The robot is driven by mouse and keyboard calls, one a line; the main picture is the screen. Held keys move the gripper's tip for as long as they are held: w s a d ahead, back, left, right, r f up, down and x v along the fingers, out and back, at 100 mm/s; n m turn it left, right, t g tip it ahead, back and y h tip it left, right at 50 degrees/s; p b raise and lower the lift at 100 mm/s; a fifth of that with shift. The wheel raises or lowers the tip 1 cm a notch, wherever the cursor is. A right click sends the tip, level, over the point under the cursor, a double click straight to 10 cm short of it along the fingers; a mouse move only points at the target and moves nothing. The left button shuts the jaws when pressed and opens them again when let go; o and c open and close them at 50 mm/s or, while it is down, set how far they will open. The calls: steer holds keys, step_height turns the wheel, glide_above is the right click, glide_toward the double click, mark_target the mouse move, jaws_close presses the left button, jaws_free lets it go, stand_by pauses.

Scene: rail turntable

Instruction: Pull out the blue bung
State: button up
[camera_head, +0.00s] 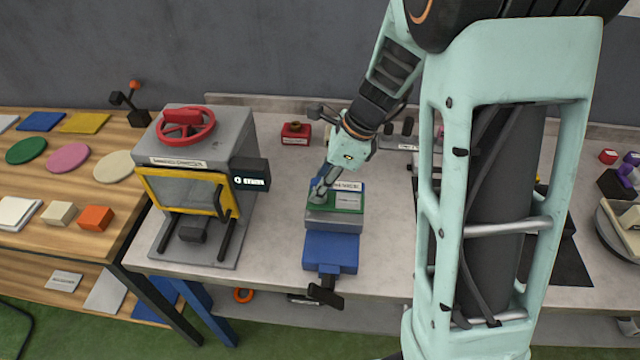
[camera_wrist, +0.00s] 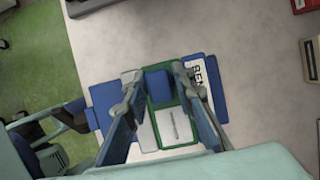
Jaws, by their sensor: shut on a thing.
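The blue bung (camera_wrist: 158,86) shows in the wrist view as a small blue block at one end of a green-framed piece (camera_wrist: 186,126) with a pale plate. My gripper (camera_wrist: 158,82) has a fingertip on each side of the bung and is shut on it. In the head view my gripper (camera_head: 318,194) reaches down to the left end of the green piece (camera_head: 348,202), which sits in a blue and grey vise (camera_head: 331,249). The bung is hidden behind the fingers there. I cannot tell how deep the bung sits.
Left of the vise stands a grey machine (camera_head: 206,140) with a yellow-framed window and red handwheel. A red box (camera_head: 296,133) is behind. A wooden table (camera_head: 60,175) with coloured discs and blocks is at far left. Bare bench (camera_head: 270,215) lies between machine and vise.

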jaws_close()
steer(key=shift+o, duration=0.9)
jaws_free()
jaws_close()
steer(key=shift+r+p, duration=0.7)
steer(key=shift+r+p, duration=3)
steer(key=shift+r, duration=0.1)
steer(key=shift+r+p, duration=0.3)
steer(key=shift+r, duration=2.15)
